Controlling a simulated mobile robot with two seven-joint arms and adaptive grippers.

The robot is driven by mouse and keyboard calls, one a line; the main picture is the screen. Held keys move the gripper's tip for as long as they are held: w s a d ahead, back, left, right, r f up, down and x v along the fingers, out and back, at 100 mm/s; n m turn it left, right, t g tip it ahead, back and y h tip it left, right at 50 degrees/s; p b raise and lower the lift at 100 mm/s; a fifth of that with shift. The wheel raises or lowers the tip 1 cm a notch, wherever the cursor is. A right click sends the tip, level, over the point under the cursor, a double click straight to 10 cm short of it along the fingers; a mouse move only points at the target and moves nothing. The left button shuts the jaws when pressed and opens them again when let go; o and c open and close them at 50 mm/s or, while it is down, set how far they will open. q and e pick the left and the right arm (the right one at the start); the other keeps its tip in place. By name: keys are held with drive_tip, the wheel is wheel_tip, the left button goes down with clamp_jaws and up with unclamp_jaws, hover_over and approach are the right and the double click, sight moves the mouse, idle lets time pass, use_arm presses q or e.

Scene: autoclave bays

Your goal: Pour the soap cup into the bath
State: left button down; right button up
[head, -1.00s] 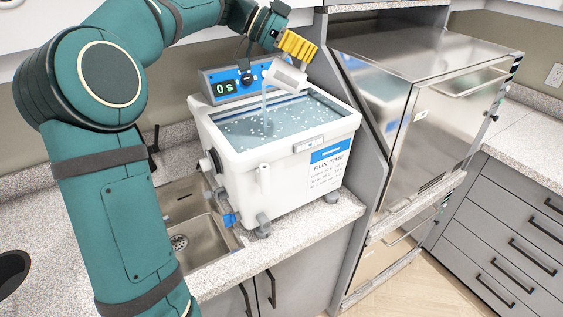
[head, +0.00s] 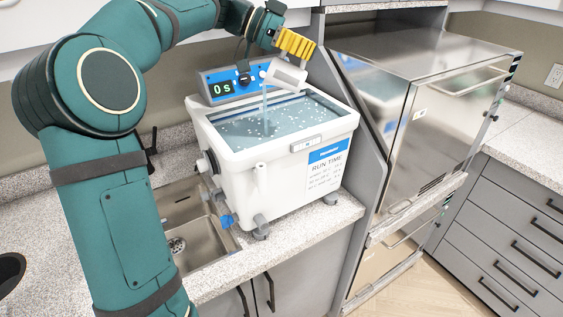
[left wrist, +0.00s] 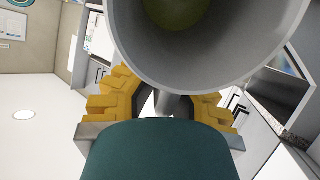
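The soap cup (head: 285,76) is a small white cup, tilted over the bath with its mouth toward the left. A thin pale stream (head: 265,101) runs from it down into the bath. My left gripper (head: 295,45), with yellow fingers, is shut on the cup above the bath's back right part. In the left wrist view the cup's wide grey mouth (left wrist: 205,75) faces the camera between the yellow fingers, with something yellowish-green deep inside. The bath (head: 232,138) is a white tank of bluish water with white specks on the surface. My right gripper is not in view.
A blue control panel (head: 230,82) reading "0 s" stands behind the bath. A steel sink (head: 190,215) lies left of it. A grey partition (head: 362,150) and a steel autoclave (head: 425,110) stand to the right.

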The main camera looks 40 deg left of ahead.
sight(291, 70)
use_arm(q)
drive_tip(key=shift+s+a+f+b, duration=0.1)
drive_tip(key=shift+a+f+b, duration=0.2)
drive_tip(key=shift+f, duration=0.2)
drive_tip(key=shift+a+f+b, duration=0.2)
drive_tip(key=shift+f+b, duration=0.2)
drive_tip(key=shift+f, duration=0.05)
drive_tip(key=shift+s+a+f+b, duration=0.1)
drive_tip(key=shift+a+f+b, duration=0.05)
drive_tip(key=shift+f+b, duration=0.4)
drive_tip(key=shift+a+f+t+b, duration=0.1)
drive_tip(key=shift+a+t+b, duration=0.15)
drive_tip(key=shift+t+b, duration=0.1)
drive_tip(key=shift+s+a+f+h+b, duration=0.2)
drive_tip(key=shift+a+f+b, duration=0.1)
drive_tip(key=shift+a, duration=0.2)
drive_tip(key=shift+s+a+f+h+b, duration=0.1)
drive_tip(key=shift+a+f+h+b, duration=0.15)
drive_tip(key=shift+a, duration=0.25)
drive_tip(key=shift+d+f+b, duration=0.1)
drive_tip(key=shift+b, duration=0.2)
drive_tip(key=shift+d+f, duration=0.1)
drive_tip(key=shift+d, duration=0.25)
drive_tip(key=shift+a, duration=0.1)
